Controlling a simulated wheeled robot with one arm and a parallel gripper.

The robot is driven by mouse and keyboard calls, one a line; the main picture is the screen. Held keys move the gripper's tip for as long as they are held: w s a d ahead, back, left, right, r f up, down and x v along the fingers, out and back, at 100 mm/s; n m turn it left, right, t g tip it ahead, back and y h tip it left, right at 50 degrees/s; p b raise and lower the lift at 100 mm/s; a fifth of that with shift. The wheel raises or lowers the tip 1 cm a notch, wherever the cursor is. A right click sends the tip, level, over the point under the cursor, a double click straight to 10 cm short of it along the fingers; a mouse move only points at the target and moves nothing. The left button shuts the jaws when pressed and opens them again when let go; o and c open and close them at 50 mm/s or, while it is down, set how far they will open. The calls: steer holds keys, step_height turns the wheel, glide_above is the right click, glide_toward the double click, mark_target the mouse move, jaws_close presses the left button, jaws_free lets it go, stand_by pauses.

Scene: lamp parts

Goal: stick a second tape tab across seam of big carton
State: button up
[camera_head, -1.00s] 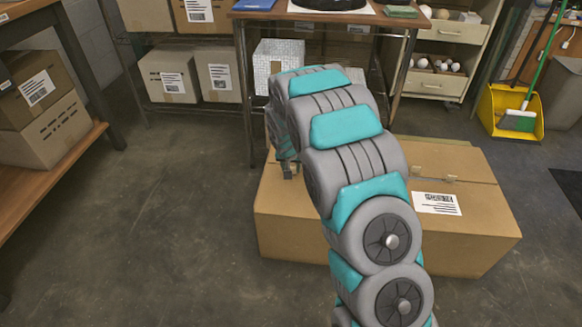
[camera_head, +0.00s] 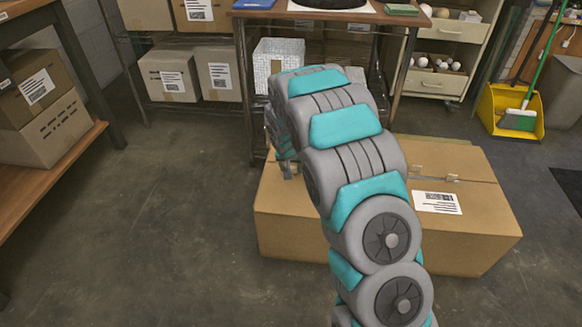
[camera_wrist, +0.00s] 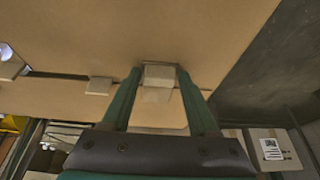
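The big carton (camera_head: 300,222) stands on the floor in the head view, partly hidden behind my arm. In the wrist view its tan top (camera_wrist: 80,30) fills the upper part, with a dark seam across it. A small pale tape tab (camera_wrist: 98,86) lies across the seam at left. A second pale tape tab (camera_wrist: 159,75) sits between my gripper's fingertips (camera_wrist: 159,72) at the seam, its sides close against both fingers. My gripper appears shut on it; contact with the carton is hard to judge. In the head view my arm mostly hides the gripper (camera_head: 286,171).
A wooden table (camera_head: 330,17) stands behind the carton. A shelf with boxes (camera_head: 45,125) is at left, and more boxes (camera_head: 168,77) stand at the back. A yellow dustpan (camera_head: 498,105) and broom are at right. The floor left of the carton is clear.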

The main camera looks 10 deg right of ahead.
steer(key=shift+o, duration=1.2)
steer(key=shift+r, duration=0.15)
